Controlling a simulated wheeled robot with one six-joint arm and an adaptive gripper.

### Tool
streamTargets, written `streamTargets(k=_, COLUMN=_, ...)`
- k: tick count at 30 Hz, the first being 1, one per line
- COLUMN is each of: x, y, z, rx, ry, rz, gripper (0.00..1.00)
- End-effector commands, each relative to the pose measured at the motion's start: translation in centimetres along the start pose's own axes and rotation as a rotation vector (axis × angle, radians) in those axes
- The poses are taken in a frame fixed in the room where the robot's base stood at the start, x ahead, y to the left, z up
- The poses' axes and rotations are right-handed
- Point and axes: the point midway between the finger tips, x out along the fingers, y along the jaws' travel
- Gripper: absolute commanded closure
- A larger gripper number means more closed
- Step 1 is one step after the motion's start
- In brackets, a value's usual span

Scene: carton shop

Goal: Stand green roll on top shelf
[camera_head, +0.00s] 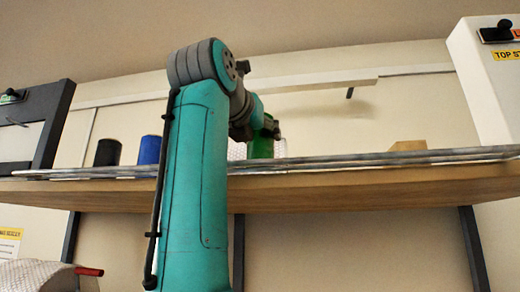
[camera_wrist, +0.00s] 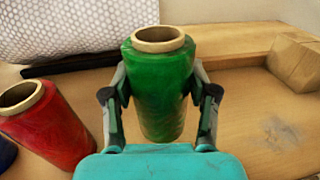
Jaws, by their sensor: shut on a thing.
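The green roll (camera_wrist: 161,88) stands upright between the two fingers of my gripper (camera_wrist: 160,100) in the wrist view, with its pale cardboard core showing on top. My gripper is shut on it from both sides. In the head view the green roll (camera_head: 262,143) shows at the top shelf (camera_head: 330,190), partly hidden behind my arm and the shelf's front rail. Whether its base touches the shelf board cannot be told. In the wrist view a red roll (camera_wrist: 52,128) stands left of the green roll, apart from it.
A blue roll (camera_head: 149,150) and a black roll (camera_head: 107,152) stand on the shelf at left. Bubble wrap (camera_wrist: 70,25) lies behind the green roll. A brown carton block (camera_wrist: 297,62) sits at right. Bare board lies between it and my gripper.

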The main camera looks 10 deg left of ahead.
Motion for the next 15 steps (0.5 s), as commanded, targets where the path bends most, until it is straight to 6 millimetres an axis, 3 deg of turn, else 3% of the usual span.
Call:
streamTargets(k=6, x=0.0, y=0.0, z=-2.8, rx=-0.001, ry=0.000, rz=0.000, gripper=0.94)
streamTargets(k=15, x=0.0, y=0.0, z=-3.1, rx=-0.001, ry=0.000, rz=0.000, gripper=0.94)
